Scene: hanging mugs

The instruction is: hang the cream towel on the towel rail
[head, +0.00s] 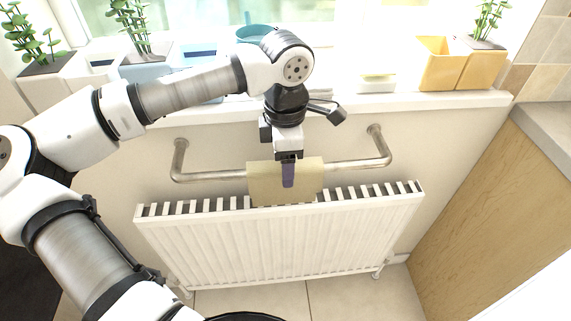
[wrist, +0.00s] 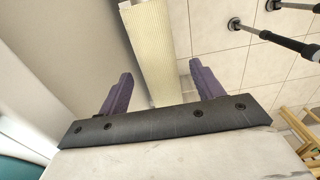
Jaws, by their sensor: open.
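The cream towel (head: 262,184) is a flat, pale yellow sheet at the middle of the metal towel rail (head: 205,177) in the head view. It covers the middle of the rail, and its lower edge is close to the radiator top. My gripper (head: 288,178) points down at the towel's middle, with one purple finger in front of the cloth. In the wrist view my gripper (wrist: 158,88) is open, its purple fingers wide apart. A ribbed cream strip, which looks like the towel (wrist: 153,50), runs between them. Any contact between fingers and cloth cannot be told.
A white radiator (head: 285,240) stands just below the rail. A windowsill (head: 420,101) above holds several pots, including a yellow one (head: 439,64). A wooden cabinet (head: 490,205) closes off the right side.

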